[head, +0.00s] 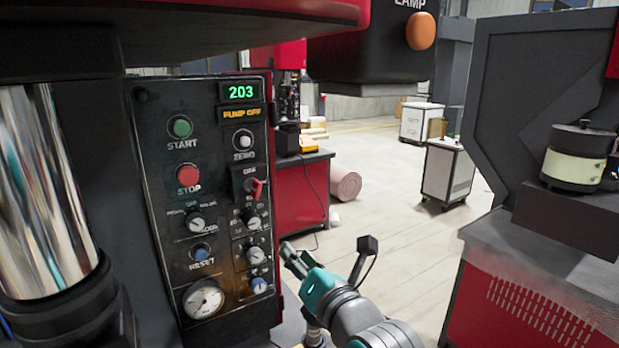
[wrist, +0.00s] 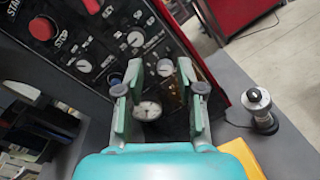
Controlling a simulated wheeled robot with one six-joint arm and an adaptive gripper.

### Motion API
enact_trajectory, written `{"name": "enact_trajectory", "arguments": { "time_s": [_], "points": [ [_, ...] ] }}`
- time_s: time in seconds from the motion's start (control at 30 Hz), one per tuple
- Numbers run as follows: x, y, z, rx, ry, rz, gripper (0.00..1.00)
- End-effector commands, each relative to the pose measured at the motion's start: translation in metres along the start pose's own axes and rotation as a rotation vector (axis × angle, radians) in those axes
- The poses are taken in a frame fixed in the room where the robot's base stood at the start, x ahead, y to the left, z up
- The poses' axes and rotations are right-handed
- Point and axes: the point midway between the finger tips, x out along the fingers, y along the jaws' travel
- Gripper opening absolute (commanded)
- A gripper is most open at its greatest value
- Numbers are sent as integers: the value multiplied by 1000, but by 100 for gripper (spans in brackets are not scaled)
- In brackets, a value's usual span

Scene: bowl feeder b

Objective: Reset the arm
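My gripper (head: 288,252) reaches in from the bottom of the head view, in front of the lower right of the dark control panel (head: 165,240). In the wrist view my gripper (wrist: 160,92) has its two grey-green fingers spread apart with nothing between them. Behind the gap lies the control panel, with the pressure gauge (wrist: 147,110) and several knobs. The panel looks tilted in that view. I cannot tell how far the fingertips are from it.
The panel carries a red STOP button (head: 188,174), a green START button (head: 180,127) and a red switch (head: 256,187). A black-and-silver cylinder (wrist: 262,115) stands on a grey surface. A bowl-like device (head: 572,165) sits at right. Open floor lies between the machines.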

Motion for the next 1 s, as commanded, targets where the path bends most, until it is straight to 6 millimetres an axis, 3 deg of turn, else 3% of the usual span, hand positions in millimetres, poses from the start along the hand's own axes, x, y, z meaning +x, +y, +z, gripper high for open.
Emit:
{"name": "enact_trajectory", "arguments": {
  "time_s": [0.03, 0.2, 0.5, 0.8, 1.0],
  "points": [
    [-6, -18, -15, 67, 0, -22, 37],
    [-29, -66, -54, 307, -28, -75, 37],
    [-88, -138, -119, 714, -106, -154, 37],
    [-165, -189, -176, 1102, -212, -209, 37],
    [-223, -209, -209, 1351, -294, -229, 37]
  ]
}}
